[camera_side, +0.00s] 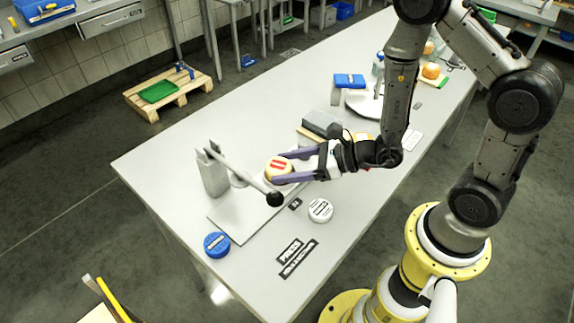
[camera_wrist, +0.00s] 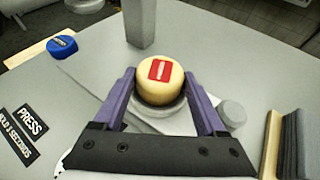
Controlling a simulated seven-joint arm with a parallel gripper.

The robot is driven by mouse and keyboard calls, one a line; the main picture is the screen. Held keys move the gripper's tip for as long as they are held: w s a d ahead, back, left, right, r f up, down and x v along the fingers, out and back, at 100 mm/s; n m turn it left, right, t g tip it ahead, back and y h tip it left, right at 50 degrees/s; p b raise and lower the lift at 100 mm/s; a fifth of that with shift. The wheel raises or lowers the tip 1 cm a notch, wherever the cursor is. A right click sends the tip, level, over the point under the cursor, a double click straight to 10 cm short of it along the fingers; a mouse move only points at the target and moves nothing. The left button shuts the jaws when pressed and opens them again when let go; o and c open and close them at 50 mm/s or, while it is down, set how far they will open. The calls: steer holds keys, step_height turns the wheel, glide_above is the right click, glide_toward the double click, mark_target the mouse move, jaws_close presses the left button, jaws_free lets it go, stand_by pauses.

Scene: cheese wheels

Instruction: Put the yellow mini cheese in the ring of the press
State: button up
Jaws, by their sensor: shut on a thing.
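The yellow mini cheese (camera_side: 278,167) is a short pale-yellow cylinder with a red label on top; it also shows upright in the wrist view (camera_wrist: 158,82). My gripper (camera_side: 295,167) has its purple fingers shut on the cheese's sides. The press (camera_side: 215,172) has a grey column, a flat base plate and a slanted lever ending in a black knob (camera_side: 275,199). In the wrist view, the press column (camera_wrist: 140,22) stands beyond the cheese. A grey ring (camera_wrist: 158,110) shows around or under the cheese's lower edge; I cannot tell whether the cheese rests in it.
A blue mini cheese (camera_side: 217,245) and a white one (camera_side: 320,210) lie on the table near the press. A black press sign (camera_side: 290,250) lies at the near edge. Grey blocks (camera_side: 322,124) stand behind my gripper. A blue-topped stand (camera_side: 349,81) is farther back.

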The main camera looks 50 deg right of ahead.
steer(key=shift+f, duration=0.15)
steer(key=o, duration=1.4)
